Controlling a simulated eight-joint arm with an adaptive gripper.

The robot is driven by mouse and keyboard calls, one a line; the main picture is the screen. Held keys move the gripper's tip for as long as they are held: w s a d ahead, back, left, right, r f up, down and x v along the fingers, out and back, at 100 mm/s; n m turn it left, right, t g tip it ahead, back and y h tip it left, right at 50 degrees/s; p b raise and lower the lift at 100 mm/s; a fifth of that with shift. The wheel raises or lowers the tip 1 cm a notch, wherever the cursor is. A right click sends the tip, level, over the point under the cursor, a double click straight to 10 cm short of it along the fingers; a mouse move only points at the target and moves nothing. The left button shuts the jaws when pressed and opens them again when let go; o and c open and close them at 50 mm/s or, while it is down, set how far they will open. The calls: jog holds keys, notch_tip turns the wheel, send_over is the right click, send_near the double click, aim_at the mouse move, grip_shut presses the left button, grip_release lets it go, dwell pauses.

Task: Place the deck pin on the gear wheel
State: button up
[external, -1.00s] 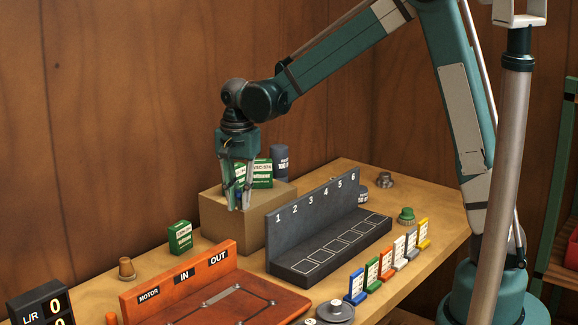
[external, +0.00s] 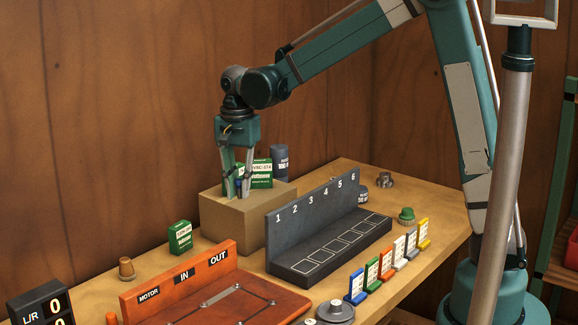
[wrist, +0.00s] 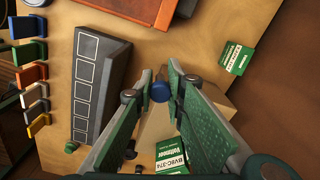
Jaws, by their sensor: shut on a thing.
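My gripper (external: 237,194) is over the cardboard box, fingers pointing down. In the wrist view my gripper (wrist: 160,98) is shut on a small blue round-headed piece (wrist: 160,92), which I take to be the deck pin. In the external view the fingers mostly hide it. A grey round disc with a raised hub (external: 335,312), probably the gear wheel, lies at the front edge of the bench, right of the orange deck board, well away from my gripper. Its teeth are too small to make out.
The cardboard box (external: 228,222) carries green cartons (external: 262,174) and a dark cylinder (external: 279,160). A dark numbered rack (external: 300,270), an orange board (external: 250,302) and several coloured tags (external: 387,262) stand in front. A green carton (external: 180,238) stands left.

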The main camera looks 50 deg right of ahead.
jog(key=r, duration=0.7)
jog(key=shift+w+d+r, duration=0.2)
jog(key=shift+d+r, duration=0.15)
jog(key=shift+d, duration=0.05)
jog(key=w+d+m, duration=0.1)
jog(key=w+d, duration=0.1)
jog(key=d, duration=0.5)
jog(key=w+d+m, duration=0.2)
jog(key=w+d, duration=0.1)
jog(key=d, duration=0.4)
jog(key=w+d+r+m+p, duration=0.1)
jog(key=w+d+m, duration=0.1)
jog(key=d, duration=0.6)
jog(key=shift+w, duration=0.3)
jog(key=d+m+p, duration=0.1)
jog(key=d+m, duration=0.4)
jog(key=d, duration=1.6)
jog(key=m+p, duration=0.1)
jog(key=m, duration=0.5)
send_over(385, 174)
jog(key=f, duration=0.1)
notch_tip(385, 174, down, 14)
jog(key=shift+d+f, duration=0.15)
jog(key=shift+f, duration=0.1)
jog(key=shift+f, duration=3.1)
